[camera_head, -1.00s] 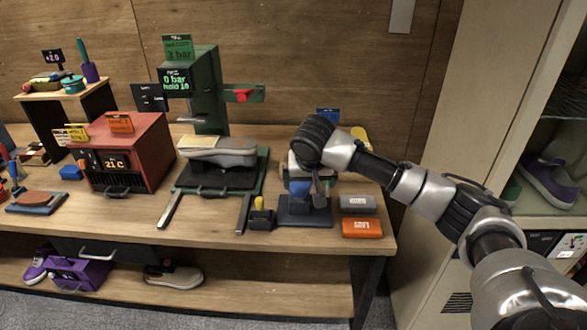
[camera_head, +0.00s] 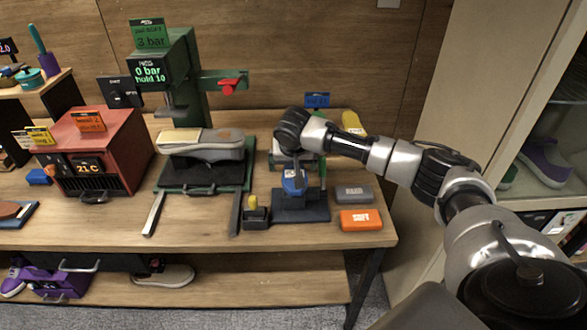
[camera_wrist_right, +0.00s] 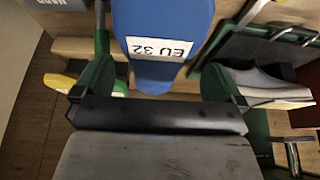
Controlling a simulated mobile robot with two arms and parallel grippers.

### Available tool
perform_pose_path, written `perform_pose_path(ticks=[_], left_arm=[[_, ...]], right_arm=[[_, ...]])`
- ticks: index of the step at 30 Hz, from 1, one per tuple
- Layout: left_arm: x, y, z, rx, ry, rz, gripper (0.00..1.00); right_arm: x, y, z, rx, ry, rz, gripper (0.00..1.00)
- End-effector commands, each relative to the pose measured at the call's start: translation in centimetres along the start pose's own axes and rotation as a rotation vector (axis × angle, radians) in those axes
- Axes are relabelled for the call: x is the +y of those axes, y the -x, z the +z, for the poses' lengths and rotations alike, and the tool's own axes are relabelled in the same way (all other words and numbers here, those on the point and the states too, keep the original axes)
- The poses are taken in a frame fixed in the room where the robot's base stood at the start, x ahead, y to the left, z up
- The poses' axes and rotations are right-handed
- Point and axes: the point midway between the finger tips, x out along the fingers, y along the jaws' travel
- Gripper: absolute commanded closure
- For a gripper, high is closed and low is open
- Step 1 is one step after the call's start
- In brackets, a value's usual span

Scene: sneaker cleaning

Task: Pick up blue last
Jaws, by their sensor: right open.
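The blue last (camera_head: 292,181) stands on a dark stand (camera_head: 301,208) at the right part of the workbench. In the right wrist view the blue last (camera_wrist_right: 165,25) fills the top middle, with a white "EU 32" label facing me. My right gripper (camera_wrist_right: 160,72) is open, with one green-padded finger on each side of the last. I see gaps between the fingers and the last. In the head view my right gripper (camera_head: 306,176) hangs down over the last and partly hides it. My left gripper is not in view.
A grey box (camera_head: 353,194) and an orange box (camera_head: 360,220) lie right of the stand. A small black holder with a yellow item (camera_head: 255,212) is to its left. Further left is the green press (camera_head: 179,80) with a shoe (camera_head: 205,148). A tall cabinet stands at right.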

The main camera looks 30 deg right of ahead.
Motion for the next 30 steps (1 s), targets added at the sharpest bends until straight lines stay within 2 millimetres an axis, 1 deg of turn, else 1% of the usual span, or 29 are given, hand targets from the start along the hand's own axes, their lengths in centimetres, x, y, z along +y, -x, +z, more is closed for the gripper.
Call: perform_pose_path(ticks=[1, 2, 3, 6, 9, 14, 15, 17, 24, 25, 30], left_arm=[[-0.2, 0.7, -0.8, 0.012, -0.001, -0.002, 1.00], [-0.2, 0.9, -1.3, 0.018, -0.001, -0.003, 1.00], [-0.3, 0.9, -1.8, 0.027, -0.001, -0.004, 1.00], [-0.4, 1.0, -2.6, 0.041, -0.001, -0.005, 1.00], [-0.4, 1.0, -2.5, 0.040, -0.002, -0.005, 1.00], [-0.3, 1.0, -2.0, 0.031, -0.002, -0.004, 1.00], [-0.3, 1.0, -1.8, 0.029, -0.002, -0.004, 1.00], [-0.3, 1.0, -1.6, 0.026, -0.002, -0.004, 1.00], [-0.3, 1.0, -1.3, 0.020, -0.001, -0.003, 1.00], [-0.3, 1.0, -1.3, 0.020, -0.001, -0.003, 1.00], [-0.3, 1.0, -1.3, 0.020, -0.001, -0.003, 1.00]], right_arm=[[0.3, -0.6, 0.0, -0.002, -0.001, 0.005, 0.00], [0.4, -1.0, 0.0, -0.001, -0.001, 0.004, 0.00], [0.3, -1.7, 0.1, -0.002, -0.001, 0.003, 0.00], [0.3, -2.8, 0.1, -0.001, -0.001, 0.000, 0.00], [0.3, -3.3, 0.2, 0.000, 0.000, 0.001, 0.00], [0.3, -3.4, 0.2, 0.001, 0.000, 0.000, 0.00], [0.3, -3.3, 0.2, 0.000, 0.000, 0.000, 0.02], [0.3, -3.3, 0.2, 0.000, 0.000, 0.000, 0.11], [0.3, -3.3, 0.2, 0.001, 0.000, 0.000, 0.47], [0.3, -3.3, 0.2, 0.001, 0.000, 0.000, 0.50], [0.3, -3.2, 0.1, 0.003, -0.001, -0.001, 0.50]])
